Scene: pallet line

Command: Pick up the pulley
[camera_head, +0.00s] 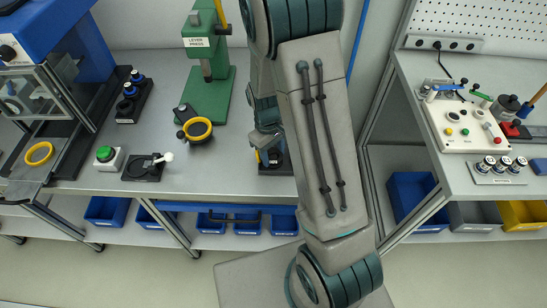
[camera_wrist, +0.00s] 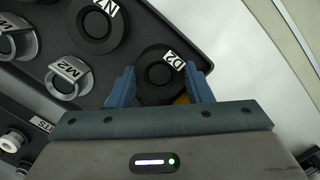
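In the wrist view, a black ring-shaped part tagged D2 (camera_wrist: 158,95) lies in a dark tray (camera_wrist: 200,25) and looks most like the pulley. The blue fingers of my gripper (camera_wrist: 160,85) stand apart, one on each side of this part. Whether they touch it I cannot tell. A bit of yellow shows beside the right finger, below the part.
Another black ring (camera_wrist: 97,27) lies left of D2, and a metal part tagged M2 (camera_wrist: 62,84) lies below that ring. In the head view, a green lever press (camera_head: 212,90) stands left of my arm. A black part with a yellow ring (camera_head: 197,129) sits before it.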

